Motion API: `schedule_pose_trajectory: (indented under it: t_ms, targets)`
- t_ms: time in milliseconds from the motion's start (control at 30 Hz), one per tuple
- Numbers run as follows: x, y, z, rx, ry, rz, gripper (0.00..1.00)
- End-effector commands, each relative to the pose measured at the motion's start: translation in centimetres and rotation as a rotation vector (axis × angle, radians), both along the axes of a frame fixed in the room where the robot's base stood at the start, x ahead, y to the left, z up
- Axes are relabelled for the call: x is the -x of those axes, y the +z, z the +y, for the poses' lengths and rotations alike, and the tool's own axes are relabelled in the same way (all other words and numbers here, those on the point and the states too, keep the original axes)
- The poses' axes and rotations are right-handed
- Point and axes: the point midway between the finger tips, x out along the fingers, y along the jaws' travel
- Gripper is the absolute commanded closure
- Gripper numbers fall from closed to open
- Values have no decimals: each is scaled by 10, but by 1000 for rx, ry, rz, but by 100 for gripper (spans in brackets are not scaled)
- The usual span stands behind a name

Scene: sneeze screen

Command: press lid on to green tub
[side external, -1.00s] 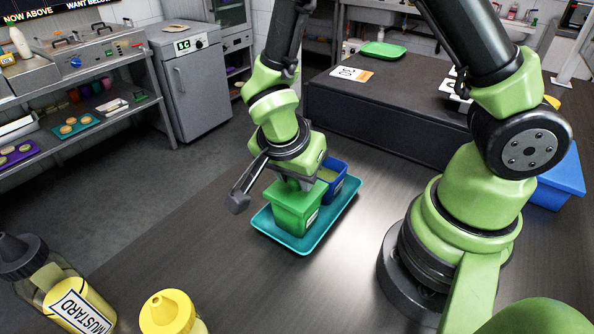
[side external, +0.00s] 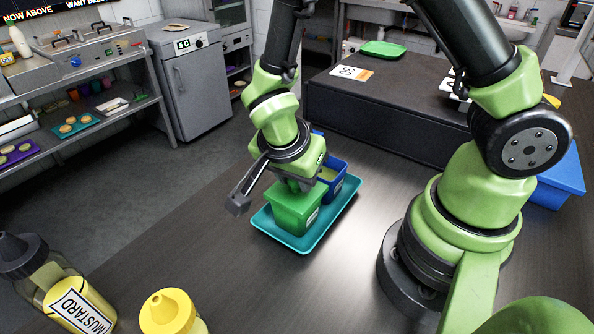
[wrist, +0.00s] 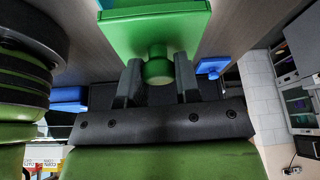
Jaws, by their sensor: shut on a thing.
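The green tub (side external: 290,212) stands on the teal tray (side external: 262,222). My gripper (side external: 296,184) is right above the tub, pointing down. In the wrist view my gripper (wrist: 158,80) is shut on the knob of the green lid (wrist: 155,32), with one finger on each side. In the side view the lid is mostly hidden by my gripper and blends with the tub, so I cannot tell whether it is fully seated.
A blue tub (side external: 334,180) stands close beside the green tub on the same tray. A small blue thing shows behind my wrist. A yellow bottle (side external: 168,312) and a mustard jar (side external: 75,300) stand at the front left. Bare counter surrounds the tray.

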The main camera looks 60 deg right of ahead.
Motion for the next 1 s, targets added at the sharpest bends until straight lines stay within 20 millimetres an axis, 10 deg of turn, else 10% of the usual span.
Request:
schedule_pose_trajectory:
  t_ms: [567,600,700,1000]
  targets:
    - [0,-9,0,-1,1,0,100]
    - [0,-9,0,-1,0,0,68]
    - [0,-9,0,-1,0,0,45]
    - [0,-8,0,0,0,0,40]
